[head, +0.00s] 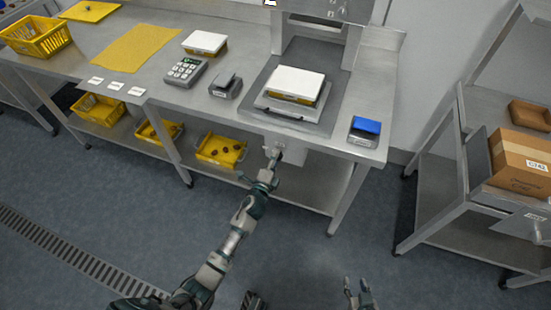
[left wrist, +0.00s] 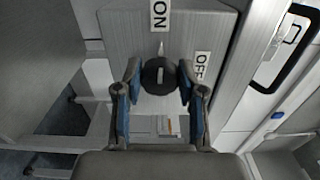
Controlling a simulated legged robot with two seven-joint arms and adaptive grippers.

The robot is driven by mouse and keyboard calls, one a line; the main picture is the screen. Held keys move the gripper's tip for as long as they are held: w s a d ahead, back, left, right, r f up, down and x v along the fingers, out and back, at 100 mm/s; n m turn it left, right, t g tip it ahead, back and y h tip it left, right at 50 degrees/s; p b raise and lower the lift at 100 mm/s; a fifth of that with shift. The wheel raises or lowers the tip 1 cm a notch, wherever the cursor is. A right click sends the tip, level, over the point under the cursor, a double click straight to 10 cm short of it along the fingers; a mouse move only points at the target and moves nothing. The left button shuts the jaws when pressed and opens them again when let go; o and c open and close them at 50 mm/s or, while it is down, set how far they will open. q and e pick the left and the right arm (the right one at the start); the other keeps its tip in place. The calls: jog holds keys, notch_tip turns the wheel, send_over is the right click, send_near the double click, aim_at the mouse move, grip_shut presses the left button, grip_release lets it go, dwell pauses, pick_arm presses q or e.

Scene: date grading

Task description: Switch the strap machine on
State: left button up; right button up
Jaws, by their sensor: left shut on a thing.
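The strap machine (head: 315,118) is set into the bench, with a grey arch behind it. A yellow box with a white lid (head: 296,82) lies on its bed. Its switch box (head: 291,151) hangs under the bench front. In the left wrist view, the black rotary knob (left wrist: 159,76) sits below the ON label (left wrist: 158,16), with the OFF label (left wrist: 201,66) to its right. A light pointer above the knob points up towards ON. My left gripper (head: 273,156) is shut on the knob, one finger on each side. My right gripper (head: 358,292) is open and empty, low over the floor.
A blue pad (head: 366,126) lies at the bench's right end. A keypad device (head: 185,70) and another lidded box (head: 205,43) stand left of the machine. Yellow crates (head: 222,151) sit on the lower shelf. A cardboard carton (head: 520,162) is on the right-hand cart.

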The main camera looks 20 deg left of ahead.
pick_arm(q)
jog(key=shift+f+n, duration=0.3)
jog(key=o, duration=1.2)
jog(key=shift+a, duration=0.1)
jog(key=shift+c, duration=0.2)
jog(key=shift+s+r, duration=0.1)
jog(key=shift+r, duration=0.05)
jog(key=s, duration=1.2)
jog(key=shift+a, duration=0.2)
